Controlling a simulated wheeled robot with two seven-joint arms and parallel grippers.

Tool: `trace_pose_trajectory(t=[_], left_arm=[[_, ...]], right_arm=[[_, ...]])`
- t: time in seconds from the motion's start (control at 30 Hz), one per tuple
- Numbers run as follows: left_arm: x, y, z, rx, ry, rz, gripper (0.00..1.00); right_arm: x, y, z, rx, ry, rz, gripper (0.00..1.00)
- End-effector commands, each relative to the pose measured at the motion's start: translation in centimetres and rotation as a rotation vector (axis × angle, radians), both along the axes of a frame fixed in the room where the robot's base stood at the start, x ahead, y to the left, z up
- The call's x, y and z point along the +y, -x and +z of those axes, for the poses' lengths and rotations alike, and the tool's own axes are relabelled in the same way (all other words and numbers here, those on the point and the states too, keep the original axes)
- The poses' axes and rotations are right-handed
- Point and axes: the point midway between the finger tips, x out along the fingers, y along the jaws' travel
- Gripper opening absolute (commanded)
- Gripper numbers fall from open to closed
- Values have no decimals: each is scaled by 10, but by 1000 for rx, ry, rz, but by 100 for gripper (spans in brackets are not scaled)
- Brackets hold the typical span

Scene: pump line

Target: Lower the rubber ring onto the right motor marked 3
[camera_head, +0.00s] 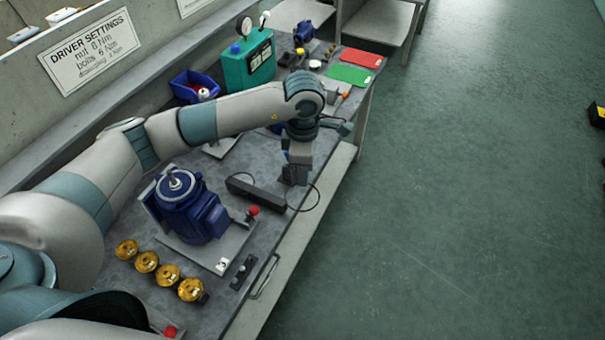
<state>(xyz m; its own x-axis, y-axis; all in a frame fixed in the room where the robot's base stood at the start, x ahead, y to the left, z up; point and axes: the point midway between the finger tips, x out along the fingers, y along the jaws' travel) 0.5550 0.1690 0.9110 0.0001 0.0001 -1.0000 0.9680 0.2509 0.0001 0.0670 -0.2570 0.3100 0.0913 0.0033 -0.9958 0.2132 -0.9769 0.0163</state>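My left gripper (293,178) points down over the bench, beside a long black box (256,193). Its dark fingertips are too small to tell whether they are open or shut. A thin black loop (318,197) curves around beside the gripper and box; I cannot tell if it is the rubber ring or a cable. A blue motor (200,212) stands upright on a grey plate in front, with a silver shaft on top. Another blue motor (304,32) stands at the far end. I cannot read a 3 on either. My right gripper is out of view.
Several brass parts (146,262) line the near bench. A red button (253,210) sits by the near motor. A green gauge box (248,64), blue bin (191,87), and red (361,58) and green (349,75) mats lie farther back.

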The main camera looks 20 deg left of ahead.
Motion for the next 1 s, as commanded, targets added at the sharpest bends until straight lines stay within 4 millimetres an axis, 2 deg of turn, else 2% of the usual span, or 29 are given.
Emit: trace_pose_trajectory(t=[0.27,0.47,1.0], left_arm=[[1,1,3,-2,0,-40,0],[3,7,14,-7,4,-198,0],[16,47,64,-20,4,-1018,0]], right_arm=[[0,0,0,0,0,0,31],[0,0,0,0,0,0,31],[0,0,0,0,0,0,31]])
